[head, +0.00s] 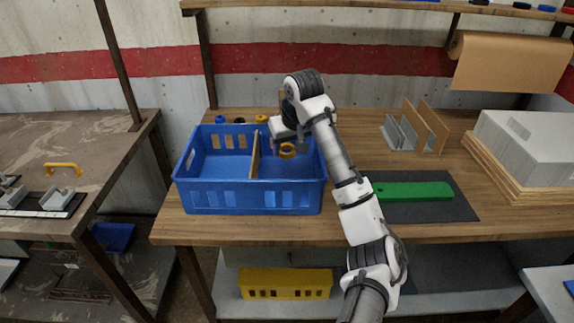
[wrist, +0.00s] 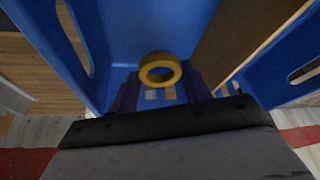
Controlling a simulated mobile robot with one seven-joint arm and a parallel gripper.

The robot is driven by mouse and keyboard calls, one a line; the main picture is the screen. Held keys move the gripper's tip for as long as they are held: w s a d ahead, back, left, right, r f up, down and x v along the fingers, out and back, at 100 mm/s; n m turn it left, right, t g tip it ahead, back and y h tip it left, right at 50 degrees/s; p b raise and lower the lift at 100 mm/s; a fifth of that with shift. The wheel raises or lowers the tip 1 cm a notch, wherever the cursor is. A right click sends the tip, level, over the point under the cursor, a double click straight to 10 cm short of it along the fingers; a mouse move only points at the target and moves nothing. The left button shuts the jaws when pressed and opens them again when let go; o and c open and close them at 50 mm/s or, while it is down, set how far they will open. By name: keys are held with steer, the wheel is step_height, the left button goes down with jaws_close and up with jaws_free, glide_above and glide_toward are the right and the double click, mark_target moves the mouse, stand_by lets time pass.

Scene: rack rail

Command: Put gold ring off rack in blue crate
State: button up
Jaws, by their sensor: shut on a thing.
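The gold ring (head: 287,150) is in my gripper (head: 286,143), within the outline of the right compartment of the blue crate (head: 248,197). In the wrist view the gold ring (wrist: 160,68) shows between the tips of my gripper (wrist: 160,82), with the blue crate's wall (wrist: 105,45) around it. The fingers are shut on the ring. I cannot tell how far the ring is above the crate floor. A wooden divider (head: 255,157) splits the crate. My arm hides part of the crate's right side.
Blue (head: 220,119), black (head: 239,120) and gold (head: 262,118) small round things sit behind the crate. A green block (head: 413,190) lies on a dark mat (head: 450,207). A wooden and grey stand (head: 425,127) is at right. The crate's left compartment looks empty.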

mark_target(286, 173)
steer(key=shift+f+p, duration=0.45)
steer(key=shift+f, duration=3.05)
steer(key=shift+f, duration=0.1)
steer(key=o, duration=1)
steer(key=b+v, duration=0.1)
steer(key=v, duration=1.1)
steer(key=shift+a, duration=0.1)
